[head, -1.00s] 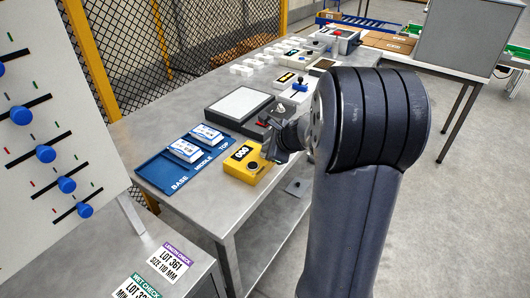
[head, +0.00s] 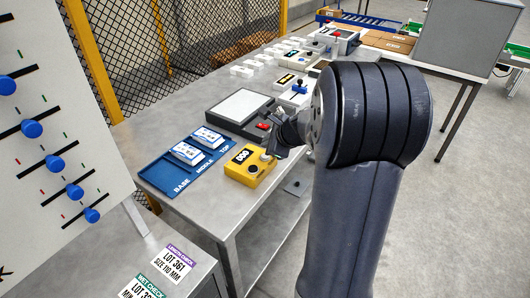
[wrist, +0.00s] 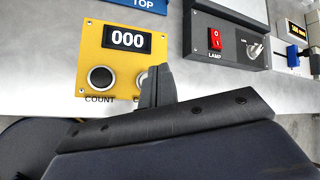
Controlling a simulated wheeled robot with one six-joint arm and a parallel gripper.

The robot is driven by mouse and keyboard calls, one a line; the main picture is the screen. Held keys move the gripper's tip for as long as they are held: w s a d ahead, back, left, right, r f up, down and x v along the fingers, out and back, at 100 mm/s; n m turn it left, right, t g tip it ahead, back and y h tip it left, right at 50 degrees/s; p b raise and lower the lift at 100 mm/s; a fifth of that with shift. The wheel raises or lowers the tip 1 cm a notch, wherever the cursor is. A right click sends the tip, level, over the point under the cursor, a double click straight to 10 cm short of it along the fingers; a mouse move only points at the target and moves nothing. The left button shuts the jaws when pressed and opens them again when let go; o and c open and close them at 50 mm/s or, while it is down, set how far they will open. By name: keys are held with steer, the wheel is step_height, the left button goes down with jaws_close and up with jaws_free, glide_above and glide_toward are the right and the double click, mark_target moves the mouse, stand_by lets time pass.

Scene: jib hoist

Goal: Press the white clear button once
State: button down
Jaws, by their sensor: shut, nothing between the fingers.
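The yellow counter box (head: 249,172) sits near the front edge of the grey bench. In the wrist view the yellow box (wrist: 92,70) shows a display (wrist: 127,39) reading 000 and a dark round button (wrist: 101,78) labelled COUNT. The white clear button (wrist: 140,78) is to its right, mostly hidden behind my gripper finger; its label is hidden. My gripper (wrist: 157,75) is shut and empty, with its tip at the box's right side. In the head view my gripper (head: 275,147) is beside the box's right end; whether it touches the button I cannot tell.
A dark lamp box (wrist: 225,45) with a red switch and a toggle stands right of the yellow box. A blue tray (head: 165,177) with white cartons is to the left. A panel with blue sliders (head: 60,130) stands at far left. More devices line the bench behind.

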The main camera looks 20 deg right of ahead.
mark_target(267, 158)
step_height(267, 158, up, 4)
steer(key=shift+f+p, duration=0.25)
steer(key=shift+p, duration=0.95)
steer(key=shift+f, duration=0.1)
